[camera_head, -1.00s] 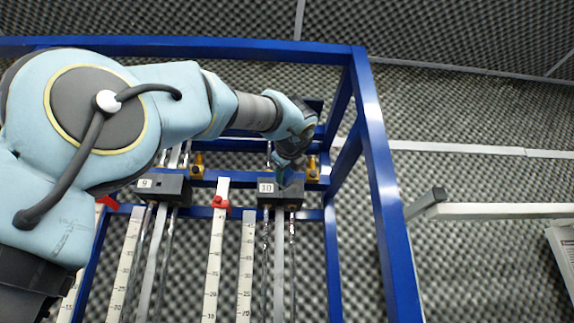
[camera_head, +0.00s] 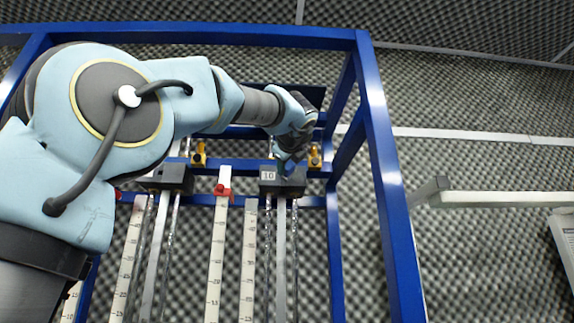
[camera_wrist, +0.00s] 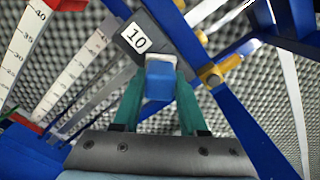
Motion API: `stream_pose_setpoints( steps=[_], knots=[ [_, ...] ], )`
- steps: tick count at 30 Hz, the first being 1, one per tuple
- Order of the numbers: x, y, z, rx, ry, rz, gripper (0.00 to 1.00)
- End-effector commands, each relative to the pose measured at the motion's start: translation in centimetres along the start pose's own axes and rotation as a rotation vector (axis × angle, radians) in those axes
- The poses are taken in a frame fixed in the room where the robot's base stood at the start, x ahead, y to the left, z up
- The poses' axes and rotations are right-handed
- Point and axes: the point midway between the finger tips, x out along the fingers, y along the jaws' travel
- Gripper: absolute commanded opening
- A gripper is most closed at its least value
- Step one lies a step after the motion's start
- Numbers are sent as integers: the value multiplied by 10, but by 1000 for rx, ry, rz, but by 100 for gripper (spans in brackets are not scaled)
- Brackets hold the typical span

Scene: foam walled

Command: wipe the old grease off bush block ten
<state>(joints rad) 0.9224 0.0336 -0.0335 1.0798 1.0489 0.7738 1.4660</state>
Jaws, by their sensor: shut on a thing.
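Bush block ten is a dark grey block with a white "10" label (camera_head: 268,176) on the blue frame's crossbar. It fills the upper middle of the wrist view (camera_wrist: 122,45). My gripper (camera_wrist: 158,92) has two teal fingers shut on a blue piece with a white end (camera_wrist: 160,66), seemingly a wiping pad. The white end meets the lower edge of the block in the wrist view; I cannot tell whether it touches. In the head view my gripper (camera_head: 287,163) is at the block's top right and hides part of it. No grease can be made out.
The blue frame (camera_head: 385,200) rises close right of the block. Yellow fittings (camera_head: 314,157) sit beside it. Bush block nine (camera_head: 176,178) is to the left, partly behind my arm. White scales with a red pointer (camera_head: 223,188) and rods hang below. A white beam (camera_head: 500,198) juts in at right.

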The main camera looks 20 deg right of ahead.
Motion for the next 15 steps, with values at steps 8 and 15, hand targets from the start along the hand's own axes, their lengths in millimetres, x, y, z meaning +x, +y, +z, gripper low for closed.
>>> stream_pose_setpoints(
  steps=[8,15],
  knots=[
    [5,0,0,0,0,0,0],
    [10,0,0,1,0,1,0]
  ],
)
